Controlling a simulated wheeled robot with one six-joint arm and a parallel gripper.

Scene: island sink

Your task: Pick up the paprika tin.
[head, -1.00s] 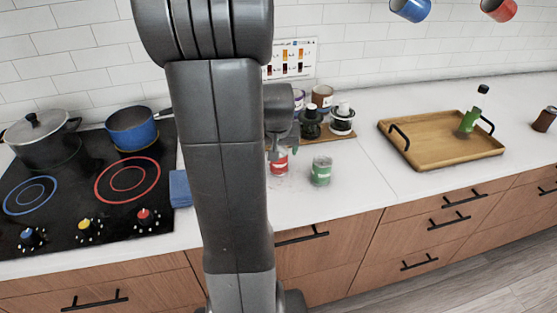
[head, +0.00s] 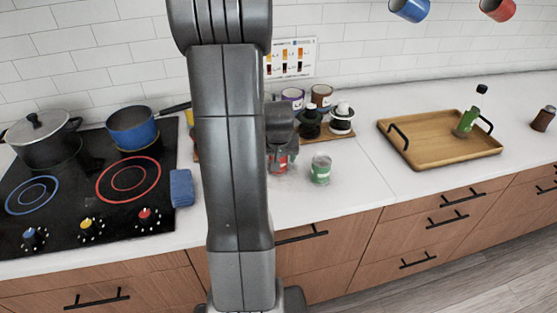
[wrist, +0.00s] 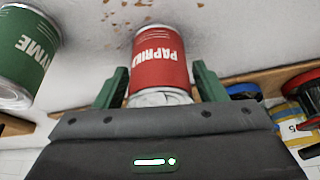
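The red paprika tin (wrist: 160,58) stands at the top middle of the wrist view, its label facing my gripper. My gripper's (wrist: 160,84) green fingers are open, one on either side of the tin's near end. Narrow gaps seem to show between fingers and tin; I cannot tell whether either touches. In the head view the paprika tin (head: 280,166) is on the white counter, partly hidden by my gripper and arm.
A green thyme tin (head: 320,169) stands close to the right of the paprika tin; it also shows in the wrist view (wrist: 27,52). Behind is a wooden board (head: 344,135) with jars and bottles. A blue cloth (head: 181,187) and the hob (head: 100,205) are left, a wooden tray (head: 420,158) right.

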